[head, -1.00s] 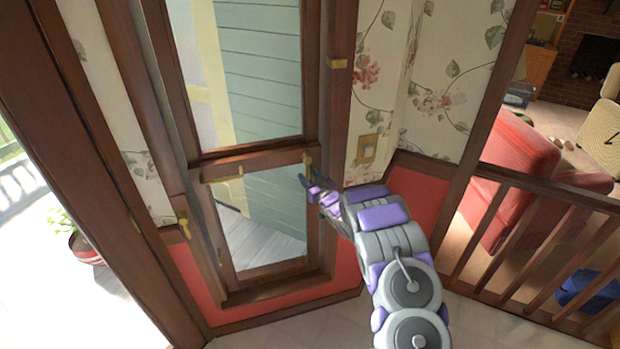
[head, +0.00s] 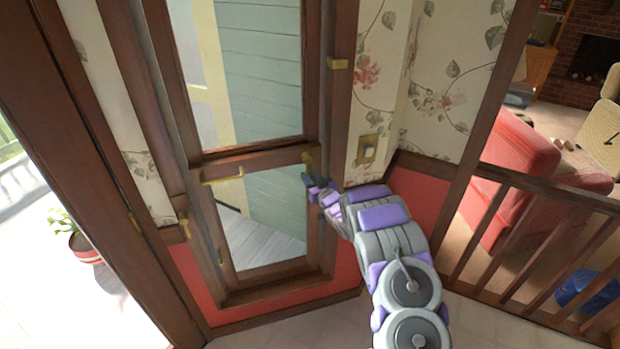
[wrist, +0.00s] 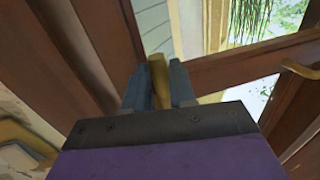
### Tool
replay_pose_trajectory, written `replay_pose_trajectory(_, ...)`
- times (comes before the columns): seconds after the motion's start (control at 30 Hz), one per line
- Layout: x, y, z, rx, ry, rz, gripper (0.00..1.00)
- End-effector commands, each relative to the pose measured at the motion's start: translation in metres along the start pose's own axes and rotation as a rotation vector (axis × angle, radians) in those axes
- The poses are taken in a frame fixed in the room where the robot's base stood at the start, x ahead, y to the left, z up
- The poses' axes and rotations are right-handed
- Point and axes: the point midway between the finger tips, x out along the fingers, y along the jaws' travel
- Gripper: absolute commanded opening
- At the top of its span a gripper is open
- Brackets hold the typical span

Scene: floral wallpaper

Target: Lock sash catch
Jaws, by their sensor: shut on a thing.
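The sash catch (head: 306,159) is a small brass piece at the right end of the window's middle rail in the head view. It also shows in the wrist view (wrist: 159,90) as an upright brass lever between my fingers. My gripper (head: 307,180) reaches in from the right, at the rail just below the top of the catch. In the wrist view my gripper (wrist: 158,72) has one dark blue-grey finger on each side of the lever and is shut on it. The lower part of the lever is hidden by the gripper body.
A brass handle (head: 222,177) sits at the left of the middle rail. A brass bracket (head: 338,63) is on the right window post. A wall switch plate (head: 368,149) is right of the window. A wooden railing (head: 540,235) stands at the right. A potted plant (head: 82,247) is outside.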

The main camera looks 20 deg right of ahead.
Motion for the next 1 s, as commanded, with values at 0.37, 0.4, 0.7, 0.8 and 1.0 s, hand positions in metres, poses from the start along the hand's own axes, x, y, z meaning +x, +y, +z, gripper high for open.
replay_pose_trajectory(0.37,0.002,-0.011,-0.004,0.188,0.036,0.003,0.00)
replay_pose_trajectory(0.4,0.003,-0.014,-0.004,0.221,0.042,0.002,0.00)
replay_pose_trajectory(0.7,0.006,-0.029,-0.010,0.497,0.099,0.004,0.00)
replay_pose_trajectory(0.8,0.007,-0.034,-0.013,0.590,0.120,0.002,0.00)
replay_pose_trajectory(1.0,0.009,-0.043,-0.020,0.776,0.157,0.002,0.00)
